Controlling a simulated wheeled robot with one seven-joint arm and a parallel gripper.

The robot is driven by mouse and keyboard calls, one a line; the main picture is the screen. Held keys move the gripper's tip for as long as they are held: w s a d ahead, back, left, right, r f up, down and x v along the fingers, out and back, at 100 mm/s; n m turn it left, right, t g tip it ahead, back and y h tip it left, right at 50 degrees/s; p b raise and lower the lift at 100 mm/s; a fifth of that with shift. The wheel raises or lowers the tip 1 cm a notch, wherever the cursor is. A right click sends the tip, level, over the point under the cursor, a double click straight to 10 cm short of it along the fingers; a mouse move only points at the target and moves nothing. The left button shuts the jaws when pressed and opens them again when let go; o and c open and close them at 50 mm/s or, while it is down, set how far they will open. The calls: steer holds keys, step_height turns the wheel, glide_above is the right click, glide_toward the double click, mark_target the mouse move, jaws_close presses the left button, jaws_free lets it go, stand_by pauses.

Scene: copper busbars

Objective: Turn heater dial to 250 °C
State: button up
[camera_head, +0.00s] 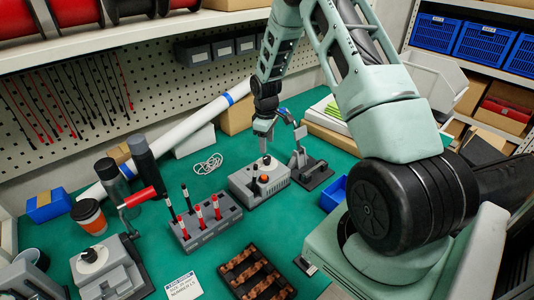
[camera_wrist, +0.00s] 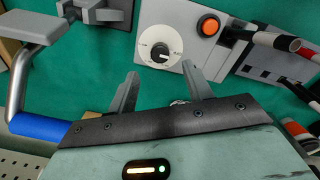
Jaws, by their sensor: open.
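The heater unit (camera_head: 280,181) is a light grey box on the green bench, with an orange button (camera_head: 264,179) on top. Its round dial (camera_wrist: 160,52) shows in the wrist view as a white face with a dark knob and a white mark. The scale print is too small to read. My gripper (camera_head: 265,138) hangs above the heater's far side, pointing down. In the wrist view my gripper (camera_wrist: 160,68) is open and empty, its two fingers apart, with the dial just beyond and between the tips. I cannot tell the height gap.
A grey rack (camera_head: 212,228) with red, black and white handled tools stands left of the heater. A grey clamp-like stand (camera_head: 308,170) is close on its right. A blue bin (camera_head: 333,193) lies further right. A copper busbar tray (camera_head: 256,272) is in front.

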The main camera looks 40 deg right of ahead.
mark_target(267, 158)
step_height(267, 158, down, 7)
steer(key=shift+d+r+p, duration=0.1)
steer(key=shift+r+p, duration=0.05)
steer(key=shift+p, duration=0.4)
steer(key=c, duration=1)
